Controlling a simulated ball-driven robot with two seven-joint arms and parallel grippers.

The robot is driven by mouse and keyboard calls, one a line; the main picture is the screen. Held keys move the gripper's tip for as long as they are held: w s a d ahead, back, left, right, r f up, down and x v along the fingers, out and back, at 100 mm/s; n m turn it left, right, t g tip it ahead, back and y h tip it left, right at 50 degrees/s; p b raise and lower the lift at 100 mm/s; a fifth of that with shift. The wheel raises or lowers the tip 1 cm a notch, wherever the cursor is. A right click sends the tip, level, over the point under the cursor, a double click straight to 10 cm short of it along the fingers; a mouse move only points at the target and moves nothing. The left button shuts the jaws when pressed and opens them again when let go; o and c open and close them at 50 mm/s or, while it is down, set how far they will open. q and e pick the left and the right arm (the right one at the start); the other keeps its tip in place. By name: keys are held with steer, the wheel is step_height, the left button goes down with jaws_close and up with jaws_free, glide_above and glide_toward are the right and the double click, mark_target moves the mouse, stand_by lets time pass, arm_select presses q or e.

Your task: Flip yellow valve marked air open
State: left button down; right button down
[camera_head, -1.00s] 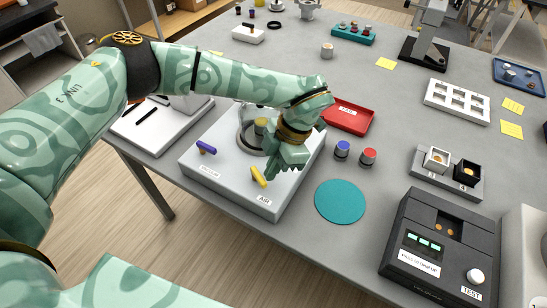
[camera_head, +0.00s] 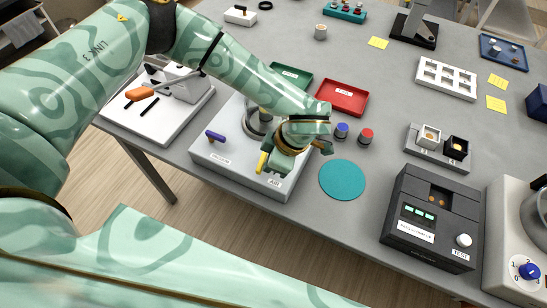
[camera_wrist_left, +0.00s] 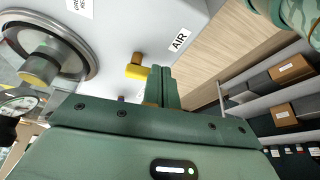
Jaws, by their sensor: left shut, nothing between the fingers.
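The yellow valve handle (camera_head: 262,162) sits on the light grey box (camera_head: 225,165), near its front right corner by the AIR label (camera_head: 274,182). In the head view it stands steeply, partly behind my left gripper (camera_head: 271,166). In the left wrist view, the yellow valve (camera_wrist_left: 137,71) shows just left of the shut fingertips (camera_wrist_left: 162,75), touching or very close; I cannot tell which. My left gripper is shut with nothing in it. A purple valve handle (camera_head: 215,137) sits farther left on the box. My right gripper is not in view.
A dark TEST box (camera_head: 430,215) stands farther right.

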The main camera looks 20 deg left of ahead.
arm_select(q)
steer(key=shift+s+a, duration=0.15)
steer(key=shift+a, duration=0.05)
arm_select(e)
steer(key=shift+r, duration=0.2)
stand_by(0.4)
